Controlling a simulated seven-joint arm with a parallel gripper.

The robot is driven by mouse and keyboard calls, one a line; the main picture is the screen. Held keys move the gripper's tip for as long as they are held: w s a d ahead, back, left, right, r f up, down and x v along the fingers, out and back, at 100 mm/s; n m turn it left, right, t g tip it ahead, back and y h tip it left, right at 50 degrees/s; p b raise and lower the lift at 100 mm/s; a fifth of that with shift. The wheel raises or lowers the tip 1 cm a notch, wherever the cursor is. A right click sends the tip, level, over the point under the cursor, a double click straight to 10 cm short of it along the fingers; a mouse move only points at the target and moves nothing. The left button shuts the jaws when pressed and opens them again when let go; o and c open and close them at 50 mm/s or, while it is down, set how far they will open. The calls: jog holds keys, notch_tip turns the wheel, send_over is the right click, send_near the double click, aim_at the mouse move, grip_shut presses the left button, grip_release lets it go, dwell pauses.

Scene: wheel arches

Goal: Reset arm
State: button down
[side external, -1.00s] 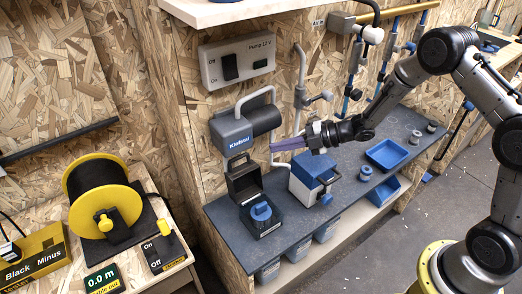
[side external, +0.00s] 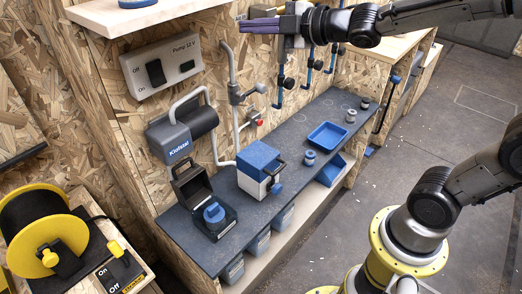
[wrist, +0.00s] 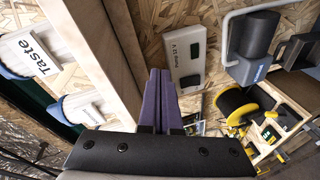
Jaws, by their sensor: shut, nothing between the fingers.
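My gripper (side external: 242,27) is at the top middle of the side view, raised well above the workbench. Its long purple fingers point left and are together, with nothing between them. In the wrist view the purple fingers (wrist: 160,75) lie side by side in front of the wooden wall, near the pump switch panel (wrist: 190,55). My arm reaches in from the right edge of the side view and is nearly level at the top.
The dark workbench (side external: 290,155) carries a blue-and-white box (side external: 260,167), an open black case (side external: 205,205) and a blue tray (side external: 327,134). A pump switch panel (side external: 160,65) and pipes are on the wall. A pale shelf (side external: 130,20) is left of my gripper.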

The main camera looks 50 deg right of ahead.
jog(key=s+d+m+g+h, duration=0.1)
jog(key=s+d+m+h, duration=0.2)
jog(key=s+m, duration=0.4)
jog(key=s+f+m+g, duration=0.4)
jog(key=s+f, duration=0.3)
jog(key=s, duration=0.3)
jog(key=s+f+m+g, duration=0.5)
jog(key=s+f, duration=0.1)
jog(key=s, duration=0.4)
jog(key=shift+a+f+m, duration=0.3)
jog(key=shift+f, duration=0.05)
